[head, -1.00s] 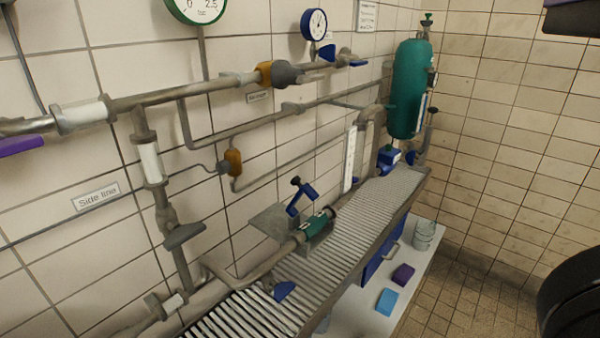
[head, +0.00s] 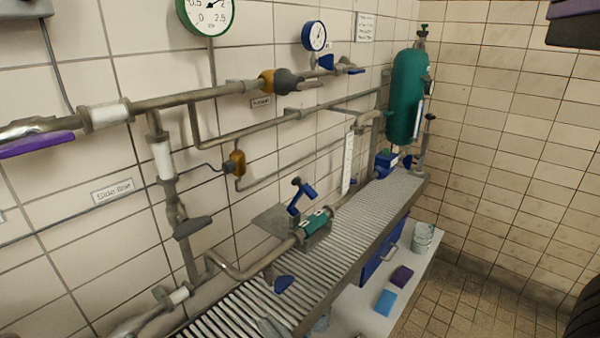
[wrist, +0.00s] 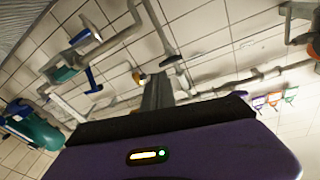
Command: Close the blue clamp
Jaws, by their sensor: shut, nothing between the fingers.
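The blue clamp (head: 302,195) stands on a grey plate beside a green pipe fitting (head: 316,223), above the ribbed conveyor-like shelf. Its blue arm with a black knob is tilted up, away from the pipe, so it looks open. In the wrist view, which is turned nearly upside down, the blue clamp (wrist: 93,80) shows left of my gripper, near the green fitting (wrist: 65,74). My gripper (wrist: 158,88) is shut and empty, and apart from the clamp. The head view does not show its fingers.
Pipes and gauges run along the tiled wall. A green tank (head: 407,98) stands at the far end. A lower white shelf (head: 352,320) holds small boxes. The floor at right is clear.

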